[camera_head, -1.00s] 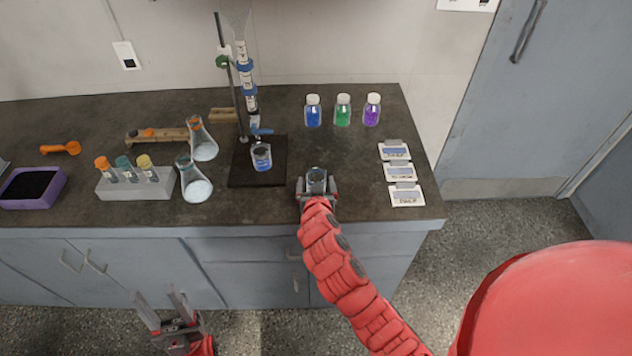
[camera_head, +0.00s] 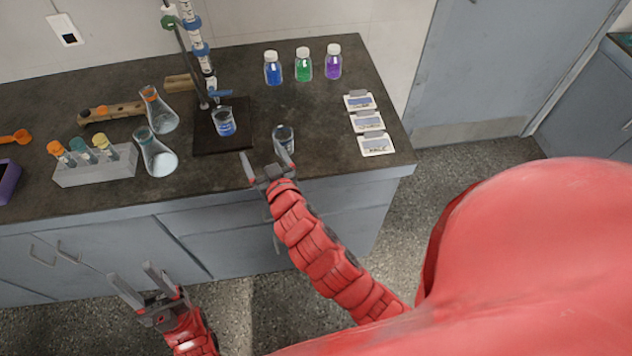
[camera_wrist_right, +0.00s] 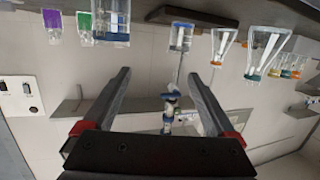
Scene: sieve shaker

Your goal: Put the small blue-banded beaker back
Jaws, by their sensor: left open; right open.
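A small clear beaker (camera_head: 284,139) stands upright on the dark bench, right of the stand's base plate. It also shows in the right wrist view (camera_wrist_right: 112,26), where a dark blue band is visible on it. A second beaker (camera_head: 224,122) with blue content stands on the base plate (camera_head: 205,150) under the burette. My right gripper (camera_head: 266,159) is open and empty just in front of the small beaker, its right fingertip close to it in the picture. My left gripper (camera_head: 137,276) is open and empty, low in front of the cabinets.
Blue (camera_head: 272,68), green (camera_head: 303,64) and purple (camera_head: 333,62) bottles stand behind. Label cards (camera_head: 367,122) lie at right. Two flasks (camera_head: 155,153), a test-tube rack (camera_head: 95,172) and an orange scoop (camera_head: 14,137) are at left. The bench's front right is clear.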

